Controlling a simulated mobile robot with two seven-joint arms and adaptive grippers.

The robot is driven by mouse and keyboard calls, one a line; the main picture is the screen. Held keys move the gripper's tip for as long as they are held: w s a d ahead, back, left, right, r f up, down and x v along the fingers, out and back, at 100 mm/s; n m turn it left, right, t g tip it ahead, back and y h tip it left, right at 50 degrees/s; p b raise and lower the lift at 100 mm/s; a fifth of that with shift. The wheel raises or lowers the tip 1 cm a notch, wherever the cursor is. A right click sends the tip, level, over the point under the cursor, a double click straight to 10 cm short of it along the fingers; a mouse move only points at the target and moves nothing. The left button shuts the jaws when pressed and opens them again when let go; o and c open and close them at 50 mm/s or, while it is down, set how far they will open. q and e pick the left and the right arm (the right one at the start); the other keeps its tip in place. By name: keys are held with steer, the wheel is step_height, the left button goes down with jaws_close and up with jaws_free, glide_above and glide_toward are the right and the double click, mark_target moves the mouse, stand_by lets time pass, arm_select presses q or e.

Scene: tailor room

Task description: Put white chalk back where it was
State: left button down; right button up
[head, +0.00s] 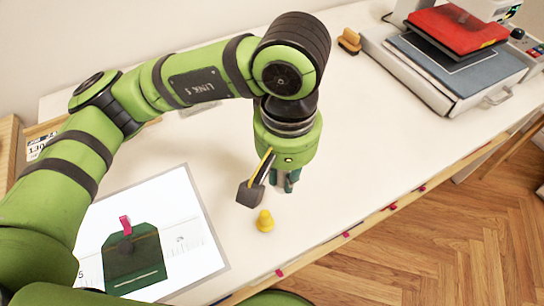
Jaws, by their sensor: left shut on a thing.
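My left gripper (284,184) reaches straight down over the white table, right of the cutting sheet. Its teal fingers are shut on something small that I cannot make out. A dark grey tool with a yellow-edged handle (252,192) shows at its left side, tilted. I cannot tell whether it touches the fingers. A yellow peg-shaped piece (265,221) stands on the table just below the gripper. No white chalk can be picked out against the white surface. My right gripper is not in view.
A heat press (458,30) and a wooden-backed brush (349,41) stand at the back right. The table's middle right is clear. Pink clips line the front edge.

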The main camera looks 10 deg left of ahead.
arm_select(q)
steer(key=shift+w+a+f, duration=0.1)
steer(key=shift+w+f, duration=0.2)
steer(key=shift+w, duration=0.35)
steer(key=w+a+f+p, duration=0.1)
steer(key=a+f, duration=0.1)
steer(key=a, duration=0.1)
steer(key=w+a+f+p, duration=0.1)
steer(key=a, duration=0.2)
steer(key=w+a+f, duration=0.2)
steer(key=a, duration=0.1)
steer(key=shift+w+f+p, duration=0.1)
steer(key=shift+f+p, duration=0.25)
steer(key=shift+p, duration=0.05)
steer(key=shift+w+a+f, duration=0.15)
steer(key=shift+a+f, duration=0.05)
steer(key=shift+a, duration=0.05)
steer(key=shift+f, duration=0.3)
step_height(320, 180, down, 2)
steer(key=shift+f+p, duration=0.2)
steer(key=shift+p, duration=0.55)
steer(key=shift+f, duration=0.55)
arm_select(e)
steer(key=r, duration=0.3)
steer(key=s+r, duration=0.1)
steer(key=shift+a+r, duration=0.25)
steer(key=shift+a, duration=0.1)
